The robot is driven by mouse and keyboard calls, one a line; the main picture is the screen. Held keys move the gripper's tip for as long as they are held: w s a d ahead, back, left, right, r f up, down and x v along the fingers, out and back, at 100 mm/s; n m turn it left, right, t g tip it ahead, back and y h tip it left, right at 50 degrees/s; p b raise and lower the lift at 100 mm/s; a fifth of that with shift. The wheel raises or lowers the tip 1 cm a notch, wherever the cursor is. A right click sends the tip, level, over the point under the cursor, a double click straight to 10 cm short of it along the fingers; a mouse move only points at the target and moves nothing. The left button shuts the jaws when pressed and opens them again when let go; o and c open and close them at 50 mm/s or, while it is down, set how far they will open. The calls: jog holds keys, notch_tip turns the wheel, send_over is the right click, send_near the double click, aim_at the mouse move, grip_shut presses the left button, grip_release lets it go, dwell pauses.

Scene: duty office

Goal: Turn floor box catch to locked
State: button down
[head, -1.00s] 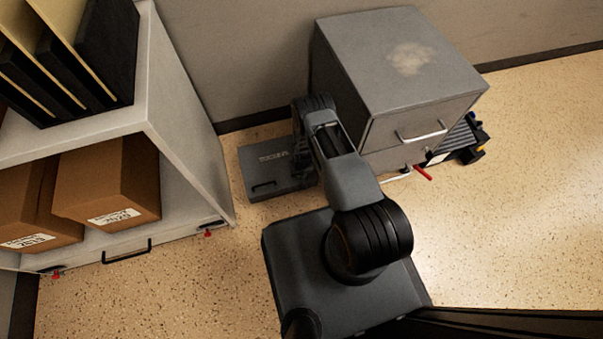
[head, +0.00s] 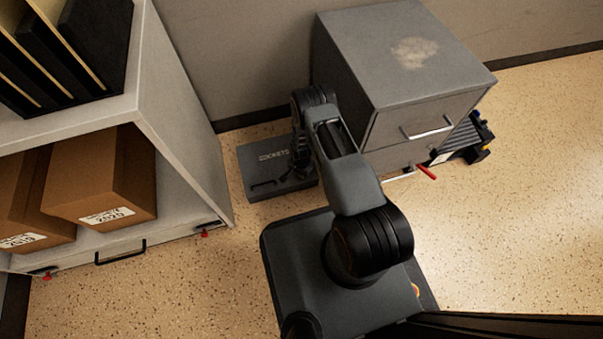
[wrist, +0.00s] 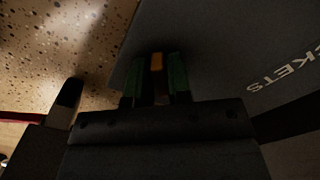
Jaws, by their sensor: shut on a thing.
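The floor box (head: 250,160) is a low grey box with white SOCKETS lettering on the floor between the shelf unit and the cabinet. Its lid also shows in the wrist view (wrist: 215,55), lettering upside down. My gripper (head: 298,160) is at the right part of the box, mostly hidden by my arm in the head view. In the wrist view, my gripper's green-faced fingers (wrist: 158,78) are shut on a small amber piece, the catch (wrist: 157,62), by the lid's edge. The catch's angle and any lock marking cannot be made out.
A grey drawer cabinet (head: 400,60) stands close right of my arm, with a red lever (head: 426,172) low at its front. A shelf unit (head: 175,110) with cartons (head: 105,180) stands at left. Speckled floor (head: 520,220) is open at right.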

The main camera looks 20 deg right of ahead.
jog(key=m+b, duration=0.1)
jog(key=m, duration=0.3)
jog(key=shift+w+m, duration=0.1)
jog(key=shift+m, duration=0.2)
jog(key=shift+m+b, duration=0.35)
jog(key=shift+m, duration=1.25)
jog(key=shift+w+m, duration=0.1)
jog(key=shift+m, duration=0.2)
jog(key=c, duration=1.1)
grip_release()
notch_tip(320, 180, up, 14)
jog(key=p, duration=0.6)
jog(key=shift+f, duration=0.1)
